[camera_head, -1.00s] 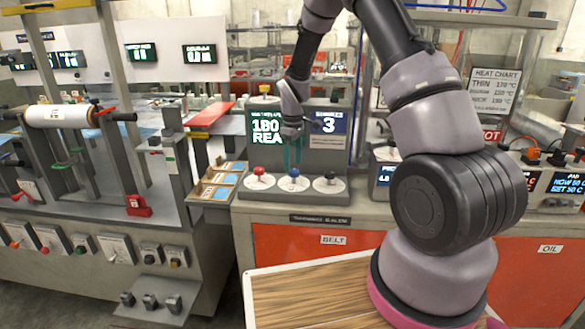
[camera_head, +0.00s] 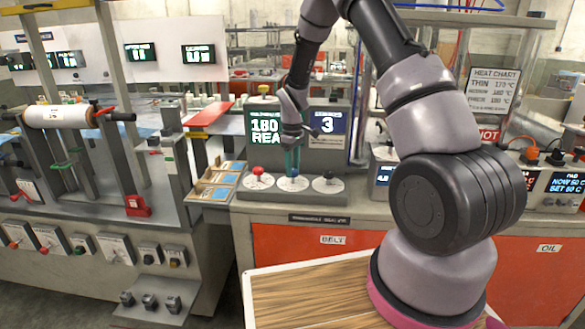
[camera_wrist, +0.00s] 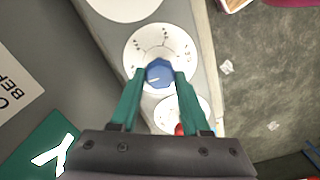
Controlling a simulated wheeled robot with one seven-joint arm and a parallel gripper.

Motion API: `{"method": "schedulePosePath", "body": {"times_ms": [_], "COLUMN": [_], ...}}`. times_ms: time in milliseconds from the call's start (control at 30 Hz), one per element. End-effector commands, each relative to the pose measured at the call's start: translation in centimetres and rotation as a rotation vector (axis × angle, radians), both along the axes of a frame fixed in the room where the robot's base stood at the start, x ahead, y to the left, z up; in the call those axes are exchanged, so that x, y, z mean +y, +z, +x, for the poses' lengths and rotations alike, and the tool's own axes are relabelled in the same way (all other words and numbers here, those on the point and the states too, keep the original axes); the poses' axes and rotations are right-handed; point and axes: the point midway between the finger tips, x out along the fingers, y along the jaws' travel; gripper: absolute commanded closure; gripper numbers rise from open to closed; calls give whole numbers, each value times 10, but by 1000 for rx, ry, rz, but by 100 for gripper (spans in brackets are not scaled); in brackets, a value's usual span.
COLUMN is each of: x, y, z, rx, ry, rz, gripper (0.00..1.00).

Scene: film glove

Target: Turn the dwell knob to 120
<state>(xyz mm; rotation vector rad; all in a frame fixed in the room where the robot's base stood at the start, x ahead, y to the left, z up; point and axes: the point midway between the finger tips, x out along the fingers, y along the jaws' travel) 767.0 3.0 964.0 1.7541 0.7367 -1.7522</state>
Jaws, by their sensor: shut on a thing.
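The control panel (camera_head: 347,190) carries a row of three knobs on white round dials. The blue knob (camera_wrist: 159,74) is the middle one, on its dial (camera_wrist: 183,47) with printed marks too small to read. My gripper (camera_head: 294,170) points down over it, and in the wrist view its two green fingers (camera_wrist: 158,82) stand on either side of the blue knob, shut on it. The red knob (camera_head: 258,171) is to the left and the black knob (camera_head: 328,175) to the right. Which one is the dwell knob cannot be read from labels here.
Behind the knobs, a green-lit screen (camera_head: 265,128) reads about 180 and REA, and a blue screen (camera_head: 329,122) shows 3. Cards in a wooden tray (camera_head: 217,182) lie left of the panel. Orange fronts with a BELT label (camera_head: 333,239) are below.

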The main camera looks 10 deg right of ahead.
Motion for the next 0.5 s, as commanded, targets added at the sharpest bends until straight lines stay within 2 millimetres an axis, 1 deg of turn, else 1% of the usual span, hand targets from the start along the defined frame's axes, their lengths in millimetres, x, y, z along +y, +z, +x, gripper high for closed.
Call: {"method": "schedulePosePath", "body": {"times_ms": [267,500], "x": [-1,-1], "y": [0,0], "z": [0,0], "rx": [1,1], "ry": [-120,-324], "rz": [-1,0], "gripper": [100,100]}}
